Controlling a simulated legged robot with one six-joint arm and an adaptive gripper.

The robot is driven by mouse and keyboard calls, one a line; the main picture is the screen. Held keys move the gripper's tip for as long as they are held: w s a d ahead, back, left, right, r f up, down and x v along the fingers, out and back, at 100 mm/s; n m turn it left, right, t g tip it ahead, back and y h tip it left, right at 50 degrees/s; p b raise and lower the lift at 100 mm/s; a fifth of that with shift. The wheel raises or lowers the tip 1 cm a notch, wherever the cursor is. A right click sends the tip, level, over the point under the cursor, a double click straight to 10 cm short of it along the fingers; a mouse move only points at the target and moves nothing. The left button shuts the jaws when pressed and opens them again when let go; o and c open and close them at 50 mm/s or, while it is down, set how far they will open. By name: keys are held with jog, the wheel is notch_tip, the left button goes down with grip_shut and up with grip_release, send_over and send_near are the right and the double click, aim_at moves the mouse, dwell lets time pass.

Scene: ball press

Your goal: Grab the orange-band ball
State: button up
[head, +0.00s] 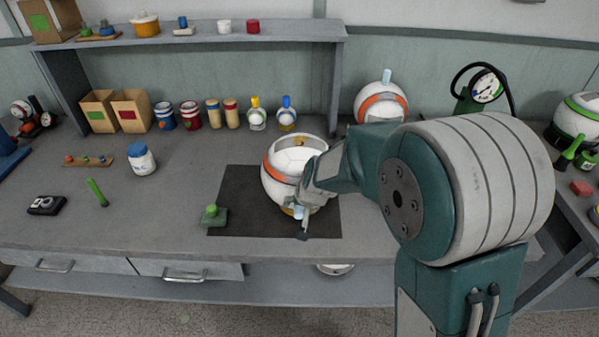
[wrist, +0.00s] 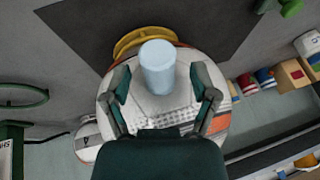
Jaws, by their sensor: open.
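A white ball with an orange band (head: 272,180) sits on a dark mat (head: 238,187) on the bench. A light-blue cylinder (head: 298,212) sticks out of its near side beside a yellow ring. My gripper (head: 304,208) is at the ball's near right side. In the wrist view my gripper (wrist: 159,88) is open, with one finger on each side of the light-blue cylinder (wrist: 157,66). The ball (wrist: 222,95) lies behind the fingers; my gripper hides part of it. A second orange-band ball (head: 381,101) with a light-blue cylinder on top stands at the back.
A green button block (head: 214,215) sits at the mat's left edge. Cartons, cans and bottles line the back under a shelf (head: 200,36). A gauge (head: 486,88) and a green-band ball (head: 577,120) are at the right. The bench left of the mat has free room.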

jog(key=shift+w+a+f, duration=0.15)
jog(key=shift+w+f, duration=0.05)
jog(key=shift+f, duration=0.3)
grip_shut()
jog(key=shift+r, duration=0.1)
